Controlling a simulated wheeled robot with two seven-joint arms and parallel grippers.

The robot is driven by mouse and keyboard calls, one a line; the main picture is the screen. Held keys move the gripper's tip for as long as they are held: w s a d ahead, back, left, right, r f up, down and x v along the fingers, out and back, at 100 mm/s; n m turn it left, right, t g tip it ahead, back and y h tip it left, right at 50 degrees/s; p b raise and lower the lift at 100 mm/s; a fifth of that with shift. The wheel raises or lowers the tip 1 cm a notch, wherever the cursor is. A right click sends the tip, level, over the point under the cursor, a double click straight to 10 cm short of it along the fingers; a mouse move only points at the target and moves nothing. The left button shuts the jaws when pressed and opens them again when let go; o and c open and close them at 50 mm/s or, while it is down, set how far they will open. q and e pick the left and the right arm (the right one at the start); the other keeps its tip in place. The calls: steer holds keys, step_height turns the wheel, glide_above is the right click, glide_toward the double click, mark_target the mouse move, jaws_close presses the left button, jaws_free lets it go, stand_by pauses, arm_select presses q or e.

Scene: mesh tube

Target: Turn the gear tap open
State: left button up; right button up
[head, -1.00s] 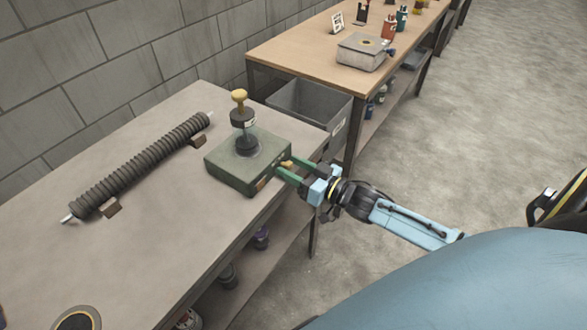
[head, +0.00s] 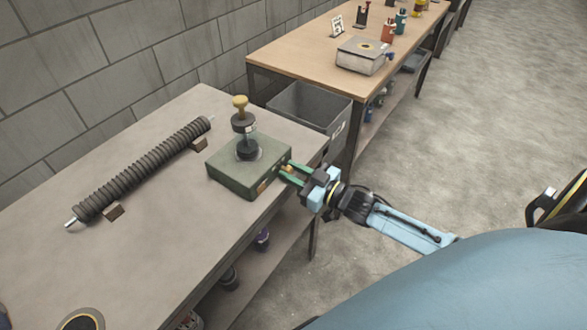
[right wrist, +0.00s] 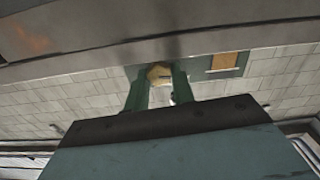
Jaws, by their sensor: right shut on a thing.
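A green box (head: 235,175) stands on the near bench with a dark, glassy column (head: 245,130) and a yellow knob (head: 240,102) on top. In the right wrist view a small brass-yellow tap (right wrist: 158,73) shows between the green fingers of my right gripper (right wrist: 160,88). In the head view my right gripper (head: 290,172) is at the right-hand side of the box, its fingers closed in on the tap, which they mostly hide. My left gripper is not in view.
A ribbed dark tube (head: 145,172) lies on holders on the near bench (head: 130,260). A grey bin (head: 310,105) stands behind the bench's end. A wooden bench (head: 300,55) with a grey box (head: 361,56) is farther back. Floor to the right is clear.

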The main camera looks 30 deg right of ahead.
steer(key=shift+n, duration=1.2)
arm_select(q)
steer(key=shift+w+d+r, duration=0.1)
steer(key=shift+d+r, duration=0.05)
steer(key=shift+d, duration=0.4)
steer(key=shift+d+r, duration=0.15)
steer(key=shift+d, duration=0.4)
arm_select(e)
steer(key=o, duration=1)
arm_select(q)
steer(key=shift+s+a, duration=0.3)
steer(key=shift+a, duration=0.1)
